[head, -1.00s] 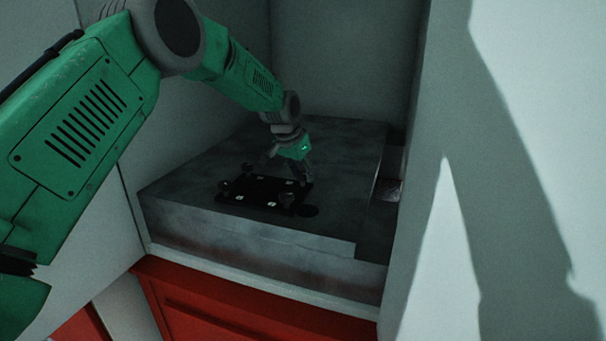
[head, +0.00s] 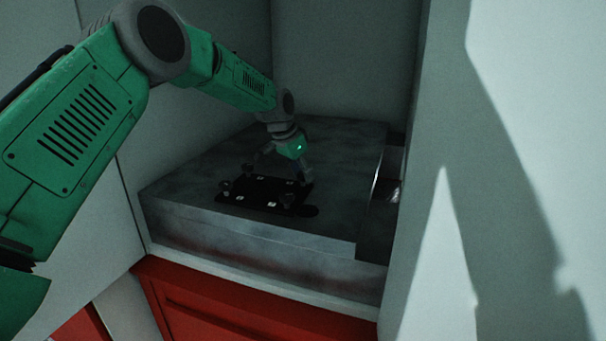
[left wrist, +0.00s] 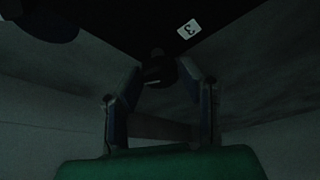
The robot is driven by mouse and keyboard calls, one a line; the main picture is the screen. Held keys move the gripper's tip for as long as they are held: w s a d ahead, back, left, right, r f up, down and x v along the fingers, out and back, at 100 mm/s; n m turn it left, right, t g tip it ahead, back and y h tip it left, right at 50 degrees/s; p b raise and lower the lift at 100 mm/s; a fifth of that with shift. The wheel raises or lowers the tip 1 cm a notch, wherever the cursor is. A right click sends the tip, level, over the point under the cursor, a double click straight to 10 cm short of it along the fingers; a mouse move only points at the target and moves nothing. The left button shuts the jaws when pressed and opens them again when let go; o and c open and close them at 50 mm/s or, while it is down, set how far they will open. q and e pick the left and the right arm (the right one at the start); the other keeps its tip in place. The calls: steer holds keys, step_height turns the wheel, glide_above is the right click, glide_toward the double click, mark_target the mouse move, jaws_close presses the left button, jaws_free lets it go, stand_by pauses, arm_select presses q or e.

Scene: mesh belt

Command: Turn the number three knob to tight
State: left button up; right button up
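A flat black panel (head: 240,196) with small white labels lies on the grey metal block. In the left wrist view a white label reading 3 (left wrist: 188,29) shows on the panel (left wrist: 130,22). A dark round knob (left wrist: 159,68) stands at the panel's edge near that label. My left gripper (head: 284,174) is above the panel's right part, pointing down. In the left wrist view its two fingers (left wrist: 162,74) are apart, one on each side of the knob. Contact is too dark to tell. The knob's turn position cannot be read. My right gripper is not in view.
Another dark knob (left wrist: 40,24) shows at upper left in the wrist view. The grey metal block (head: 200,215) sits in a recess with pale walls on the left, back and right. A red front (head: 230,305) is below.

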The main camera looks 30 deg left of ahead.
arm_select(q)
steer(key=o, duration=0.4)
steer(key=shift+a, duration=0.15)
steer(key=v, duration=1.1)
steer(key=shift+s+a+r, duration=0.15)
steer(key=shift+a+r, duration=0.1)
steer(key=shift+r, duration=0.05)
